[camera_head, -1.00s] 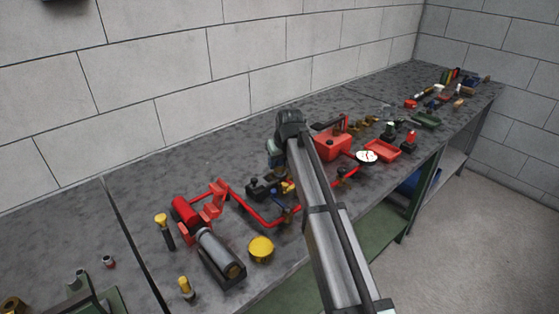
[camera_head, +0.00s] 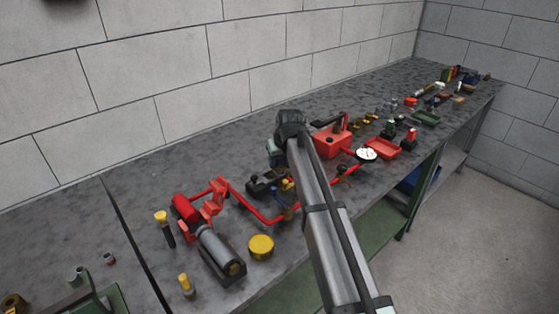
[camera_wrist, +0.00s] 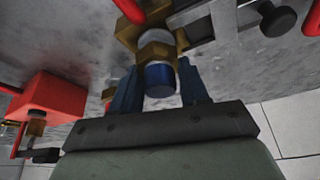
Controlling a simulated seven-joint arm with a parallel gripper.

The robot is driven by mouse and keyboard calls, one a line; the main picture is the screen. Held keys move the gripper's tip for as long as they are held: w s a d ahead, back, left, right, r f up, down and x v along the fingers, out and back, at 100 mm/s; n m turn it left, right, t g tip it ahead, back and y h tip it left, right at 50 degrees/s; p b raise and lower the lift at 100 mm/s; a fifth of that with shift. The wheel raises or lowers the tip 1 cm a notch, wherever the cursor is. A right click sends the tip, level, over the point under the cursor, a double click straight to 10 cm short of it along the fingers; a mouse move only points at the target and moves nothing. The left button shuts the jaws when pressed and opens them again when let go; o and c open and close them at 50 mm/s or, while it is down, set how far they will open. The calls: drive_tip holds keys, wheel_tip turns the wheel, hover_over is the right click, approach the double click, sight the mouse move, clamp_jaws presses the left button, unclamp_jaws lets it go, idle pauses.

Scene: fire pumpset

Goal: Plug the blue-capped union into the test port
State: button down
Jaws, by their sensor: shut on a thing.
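The blue-capped union (camera_wrist: 160,78) shows in the wrist view, with its blue cap towards my gripper and a brass hex body beyond it. My gripper (camera_wrist: 160,88) is shut on it, one blue-grey finger on each side. A pale ring lies beyond the brass hex, in line with a brass fitting (camera_wrist: 130,32) on the red pipework, which looks like the test port. I cannot tell whether the union is seated there or only close to it. In the head view my arm hides most of the gripper and the union.
The red pipework (camera_head: 262,217) runs beside my arm on the grey bench (camera_head: 150,190). A red tank (camera_head: 330,140) and red tray (camera_head: 383,148) stand to the right. A grey motor (camera_head: 218,250) and a yellow round cap (camera_head: 261,246) lie at the front left.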

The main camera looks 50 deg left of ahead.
idle(0.4)
drive_tip(key=shift+c, duration=2.4)
unclamp_jaws()
drive_tip(key=v, duration=1.4)
